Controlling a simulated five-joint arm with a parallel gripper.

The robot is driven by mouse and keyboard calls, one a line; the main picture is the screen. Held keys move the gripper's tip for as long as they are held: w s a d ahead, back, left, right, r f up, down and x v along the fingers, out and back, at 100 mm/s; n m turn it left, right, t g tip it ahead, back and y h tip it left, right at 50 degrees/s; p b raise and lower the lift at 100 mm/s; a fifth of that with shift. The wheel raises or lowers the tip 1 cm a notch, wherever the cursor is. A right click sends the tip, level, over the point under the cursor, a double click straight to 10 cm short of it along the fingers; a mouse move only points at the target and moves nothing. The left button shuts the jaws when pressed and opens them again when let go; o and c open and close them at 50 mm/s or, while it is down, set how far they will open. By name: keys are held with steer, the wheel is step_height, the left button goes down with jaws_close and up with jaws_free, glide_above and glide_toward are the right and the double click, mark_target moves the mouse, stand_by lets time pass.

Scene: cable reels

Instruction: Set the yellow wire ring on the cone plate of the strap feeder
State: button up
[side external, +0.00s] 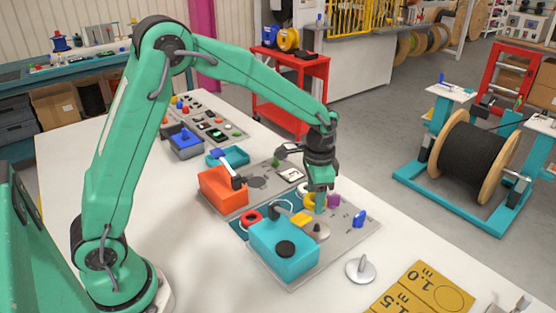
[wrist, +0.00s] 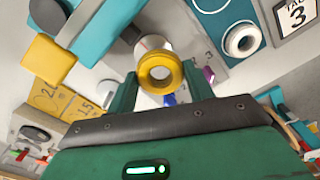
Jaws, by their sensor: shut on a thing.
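The yellow wire ring (wrist: 160,86) is between the two fingers of my gripper (wrist: 160,92) in the wrist view, its hole facing the camera. In the side view the ring (side external: 308,201) shows partly behind my gripper (side external: 318,205), which is shut on it. The ring is held above the grey work plate, over or close to a pale grey cone-shaped disc (side external: 316,231), which looks like the cone plate. I cannot tell whether ring and cone touch. The teal feeder box (side external: 277,250) with a black round knob stands just left of the cone.
A yellow block (side external: 300,218), purple piece (side external: 334,201) and blue piece (side external: 359,217) sit near the gripper. A red ring (side external: 251,217) and an orange box (side external: 222,190) lie left. A white disc-based stand (side external: 360,268) is in front. The right table edge is close.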

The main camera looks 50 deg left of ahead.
mark_target(317, 224)
steer(key=shift+d+r, duration=0.1)
steer(key=shift+d, duration=0.75)
steer(key=shift+f, duration=2.3)
steer(key=shift+f, duration=0.2)
steer(key=shift+f, duration=1.15)
steer(key=o, duration=1.1)
steer(key=shift+c, duration=0.2)
steer(key=shift+r, duration=0.15)
